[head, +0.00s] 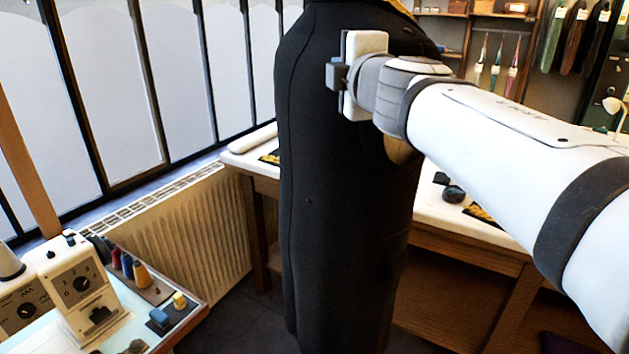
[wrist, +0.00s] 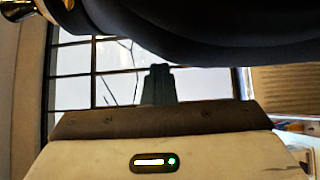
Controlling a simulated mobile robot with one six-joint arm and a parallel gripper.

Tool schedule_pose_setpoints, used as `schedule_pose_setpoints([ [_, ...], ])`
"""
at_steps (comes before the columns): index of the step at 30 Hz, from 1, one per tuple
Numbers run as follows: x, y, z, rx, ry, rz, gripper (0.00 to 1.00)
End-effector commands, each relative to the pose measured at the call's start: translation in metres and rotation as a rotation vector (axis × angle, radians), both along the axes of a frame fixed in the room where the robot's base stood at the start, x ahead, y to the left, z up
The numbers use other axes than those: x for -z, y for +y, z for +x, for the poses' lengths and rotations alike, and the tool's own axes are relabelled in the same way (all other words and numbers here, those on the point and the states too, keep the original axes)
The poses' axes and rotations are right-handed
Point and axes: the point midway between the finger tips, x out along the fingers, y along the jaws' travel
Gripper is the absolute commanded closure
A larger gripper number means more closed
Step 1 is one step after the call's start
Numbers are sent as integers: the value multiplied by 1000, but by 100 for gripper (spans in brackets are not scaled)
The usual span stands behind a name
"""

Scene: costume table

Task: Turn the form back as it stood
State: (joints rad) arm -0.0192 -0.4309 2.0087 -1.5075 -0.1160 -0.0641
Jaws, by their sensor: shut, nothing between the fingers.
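The form (head: 335,190) wears a long black garment and stands upright in the middle of the head view. It hides part of the table behind it. My gripper (head: 336,75) is at the form's upper part, in front of the dark cloth, with my arm reaching in from the right. In the wrist view the shut fingers (wrist: 158,84) show against the window, and a dark curved mass of the form's cloth (wrist: 220,35) fills the top. The fingers hold nothing. I cannot tell whether they touch the cloth.
A white-topped table (head: 462,217) stands behind the form, with small dark items on it. A sewing machine (head: 82,290) and thread spools (head: 128,266) are on a bench at lower left. A radiator (head: 185,225) runs under the window.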

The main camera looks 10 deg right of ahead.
Motion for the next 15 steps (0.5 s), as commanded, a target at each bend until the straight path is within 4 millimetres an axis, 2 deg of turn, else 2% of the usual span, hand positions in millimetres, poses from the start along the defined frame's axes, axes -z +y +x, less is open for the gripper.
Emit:
schedule_pose_setpoints([
  [10,3,-2,1,-8,5,0,100],
  [15,2,-19,-1,-45,8,1,100],
])
